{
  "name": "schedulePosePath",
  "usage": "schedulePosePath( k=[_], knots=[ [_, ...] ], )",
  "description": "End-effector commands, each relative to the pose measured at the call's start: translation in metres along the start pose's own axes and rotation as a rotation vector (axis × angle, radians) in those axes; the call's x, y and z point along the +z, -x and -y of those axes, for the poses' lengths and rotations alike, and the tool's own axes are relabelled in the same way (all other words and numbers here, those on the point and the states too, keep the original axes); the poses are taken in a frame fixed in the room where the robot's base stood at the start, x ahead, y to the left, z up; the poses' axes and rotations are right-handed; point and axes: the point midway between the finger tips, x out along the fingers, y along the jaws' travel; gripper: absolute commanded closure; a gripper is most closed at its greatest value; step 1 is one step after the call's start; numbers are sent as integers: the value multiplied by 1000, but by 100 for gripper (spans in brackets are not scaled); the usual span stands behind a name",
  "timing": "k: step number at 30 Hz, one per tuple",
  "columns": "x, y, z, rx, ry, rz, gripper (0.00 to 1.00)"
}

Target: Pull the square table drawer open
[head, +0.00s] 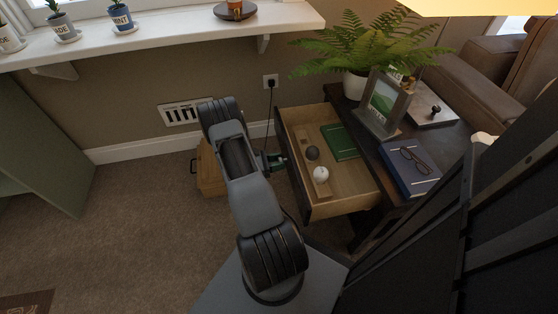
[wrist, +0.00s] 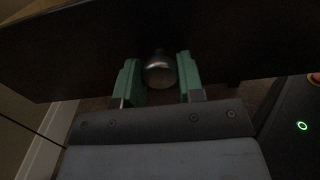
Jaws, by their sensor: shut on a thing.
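The square table (head: 445,143) is dark wood and stands at the right in the head view. Its drawer (head: 349,208) is pulled well out to the left, showing a pale wooden inside. My gripper (head: 279,161) is at the drawer's dark front. In the wrist view, the green fingers of my gripper (wrist: 160,82) stand on either side of the round metal knob (wrist: 159,70), shut on it. The drawer front (wrist: 80,58) fills the top of the wrist view.
On the table top are a blue book with glasses (head: 410,170), a picture frame (head: 381,103) and a potted fern (head: 357,84). A wooden box (head: 209,172) stands on the floor behind my arm. Carpet (head: 140,215) is clear at the left.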

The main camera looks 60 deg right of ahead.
Motion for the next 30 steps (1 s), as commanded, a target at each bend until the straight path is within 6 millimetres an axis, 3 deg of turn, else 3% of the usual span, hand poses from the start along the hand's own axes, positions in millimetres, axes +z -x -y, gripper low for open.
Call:
schedulePosePath(
  k=[13,14,15,21,30],
  knots=[
    [0,1,0,-4,0,0,100],
    [0,2,0,-4,0,0,63],
    [0,2,0,-4,0,0,59],
    [0,2,0,-3,0,0,40],
    [0,5,0,-2,0,0,39]
  ],
)
